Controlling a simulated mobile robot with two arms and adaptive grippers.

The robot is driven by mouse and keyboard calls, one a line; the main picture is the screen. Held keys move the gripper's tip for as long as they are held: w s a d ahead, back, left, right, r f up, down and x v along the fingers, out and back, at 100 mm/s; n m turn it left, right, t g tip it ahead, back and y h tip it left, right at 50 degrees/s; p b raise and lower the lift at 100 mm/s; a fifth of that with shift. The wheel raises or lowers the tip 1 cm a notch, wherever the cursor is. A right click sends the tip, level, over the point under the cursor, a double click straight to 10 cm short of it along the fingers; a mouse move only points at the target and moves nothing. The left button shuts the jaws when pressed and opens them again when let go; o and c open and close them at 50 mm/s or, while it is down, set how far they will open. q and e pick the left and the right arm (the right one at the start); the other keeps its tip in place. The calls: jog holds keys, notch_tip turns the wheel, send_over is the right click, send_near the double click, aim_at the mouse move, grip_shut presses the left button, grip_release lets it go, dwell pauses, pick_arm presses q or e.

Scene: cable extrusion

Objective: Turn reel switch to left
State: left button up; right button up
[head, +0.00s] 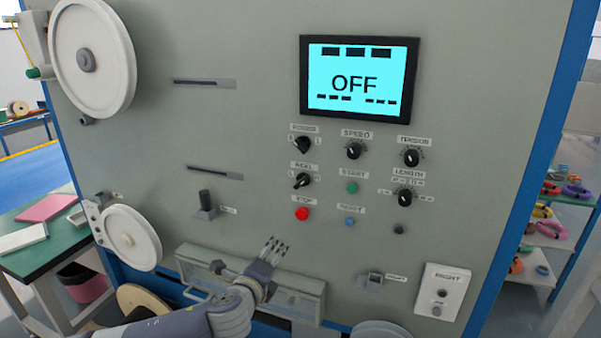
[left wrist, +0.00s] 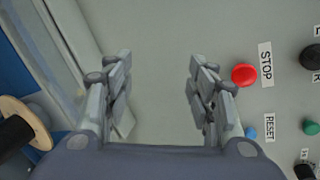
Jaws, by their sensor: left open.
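The reel switch (head: 302,181) is a black knob under the REEL label, on the grey panel below the POWER knob. Its pointer looks tilted, towards the lower left. In the left wrist view a black knob (left wrist: 312,57) is cut by the right edge, beyond the STOP button; it may be the reel switch. My left gripper (head: 275,247) is in front of the panel, below and left of the reel switch, apart from it. The left wrist view shows its two fingers (left wrist: 162,88) spread with nothing between them. My right gripper is not in view.
The red STOP button (head: 302,214) lies just below the reel switch, with a green button (head: 352,188) and blue RESET button (head: 349,222) to the right. A lever (head: 205,205) stands out to the left. The screen (head: 359,78) reads OFF.

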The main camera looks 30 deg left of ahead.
aim_at(299, 185)
pick_arm(q)
jog(key=s+d+r+m+t+h+p, duration=0.1)
jog(key=s+d+r+m+t, duration=0.15)
jog(key=r, duration=0.55)
jog(key=s+d+r+m+t, duration=0.1)
jog(key=d+r+m, duration=0.2)
jog(key=r, duration=0.6)
jog(key=shift+n, duration=0.25)
jog(key=b+x, duration=0.4)
jog(key=x, duration=0.5)
jog(key=shift+w+r, duration=0.15)
jog(key=shift+w, duration=0.8)
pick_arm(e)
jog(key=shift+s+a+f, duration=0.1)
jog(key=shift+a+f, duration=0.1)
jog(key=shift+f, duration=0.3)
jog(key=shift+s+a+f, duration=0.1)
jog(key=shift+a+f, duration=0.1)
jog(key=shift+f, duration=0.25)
pick_arm(q)
jog(key=c, duration=1)
